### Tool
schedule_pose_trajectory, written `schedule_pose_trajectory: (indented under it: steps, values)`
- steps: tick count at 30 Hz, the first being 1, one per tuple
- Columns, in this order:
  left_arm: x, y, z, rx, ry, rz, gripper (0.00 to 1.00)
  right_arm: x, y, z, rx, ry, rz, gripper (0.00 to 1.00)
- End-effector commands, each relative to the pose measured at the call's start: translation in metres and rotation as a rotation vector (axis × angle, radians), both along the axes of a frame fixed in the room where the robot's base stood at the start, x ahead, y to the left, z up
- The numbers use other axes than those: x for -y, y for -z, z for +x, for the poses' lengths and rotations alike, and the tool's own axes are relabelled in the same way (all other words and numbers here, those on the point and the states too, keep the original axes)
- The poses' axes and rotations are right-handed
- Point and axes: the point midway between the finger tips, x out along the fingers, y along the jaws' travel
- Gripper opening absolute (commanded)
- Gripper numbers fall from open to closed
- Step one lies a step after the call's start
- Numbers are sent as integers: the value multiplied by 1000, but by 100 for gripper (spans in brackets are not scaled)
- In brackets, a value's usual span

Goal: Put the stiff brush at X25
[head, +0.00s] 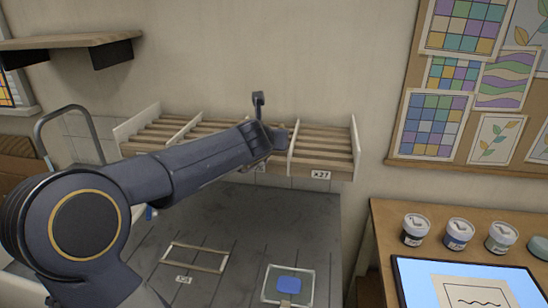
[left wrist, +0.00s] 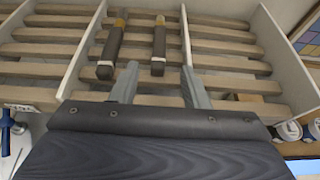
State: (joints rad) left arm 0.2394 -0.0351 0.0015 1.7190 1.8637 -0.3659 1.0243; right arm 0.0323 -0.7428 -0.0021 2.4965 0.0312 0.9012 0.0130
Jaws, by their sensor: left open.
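Two dark-handled, brush-like tools lie in the middle bay of the slatted rack in the left wrist view, a left one (left wrist: 112,48) and a right one (left wrist: 159,45). Each has a pale band and a tan end; which is the stiff brush I cannot tell. My left gripper (left wrist: 158,82) is open and empty, its fingers pointing at the rack, with the right tool's near end between and just beyond the tips. In the head view my left gripper (head: 268,138) is at the rack (head: 325,152), and my arm hides its middle. A small label (head: 183,279) on the counter is too small to read surely.
A label X27 (head: 320,174) is on the rack's right bay. Thin dividers (left wrist: 82,50) separate the bays. A wooden frame (head: 195,247) and a clear tray (head: 307,284) with a blue piece lie on the dark counter. Jars (head: 458,233) and a lit panel (head: 415,278) stand right.

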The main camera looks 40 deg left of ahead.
Motion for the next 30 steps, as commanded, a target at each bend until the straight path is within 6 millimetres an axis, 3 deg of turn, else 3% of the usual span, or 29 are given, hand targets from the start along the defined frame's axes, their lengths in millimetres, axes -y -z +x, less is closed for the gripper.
schedule_pose_trajectory:
  steps: [7, 10, 14, 17, 20, 21, 24, 27, 30]
  values:
    - [2, -3, -2, 1, 14, 17, 41, 0, 0, 0, 0, 0, 0, 36]
    - [16, -14, -6, 2, 109, 142, 41, 0, 0, 0, 0, 0, 0, 36]
    - [71, -36, -22, -7, 414, 535, 41, 0, 0, 0, 0, 0, 0, 36]
    - [137, -33, -53, -33, 742, 947, 41, 0, 0, 0, 0, 0, 0, 36]
    - [201, 0, -100, -70, 1084, 1358, 41, 0, 0, 0, 0, 0, 0, 36]
    - [221, 19, -122, -85, 1223, 1513, 41, 0, 0, 0, 0, 0, 0, 36]
    - [254, 73, -179, -129, 1552, 1849, 41, 0, 0, 0, 0, 0, 0, 36]
    - [264, 121, -228, -170, 1828, 2086, 41, 0, 0, 0, 0, 0, 0, 36]
    - [262, 153, -262, -201, 2026, 2224, 41, 0, 0, 0, 0, 0, 0, 36]
